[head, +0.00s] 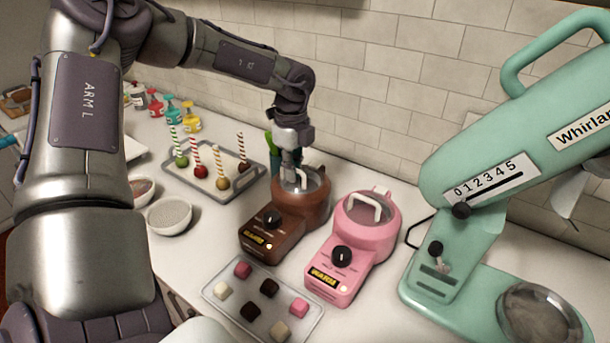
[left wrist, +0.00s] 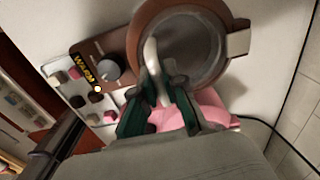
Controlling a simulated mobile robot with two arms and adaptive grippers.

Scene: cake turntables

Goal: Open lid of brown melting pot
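The brown melting pot (head: 258,230) stands on the white counter, with a dial and a lit "WARM" label on its front. Its round clear lid (head: 316,186) lies on the pot and carries a white arched handle (head: 302,181). My left gripper (head: 291,178) reaches down over the lid at the handle. In the left wrist view, the dark green fingers of my left gripper (left wrist: 165,80) stand apart, with the white handle (left wrist: 152,58) between them. A gap shows beside the handle, so the fingers look open. My right gripper is not in view.
A pink melting pot (head: 365,225) stands close right of the brown one. A tray of sweets (head: 225,307) lies in front, a tray of striped-stick pops (head: 240,188) behind left. White bowls (head: 168,216) stand left, a mint mixer (head: 450,240) right, the tiled wall (head: 370,60) behind.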

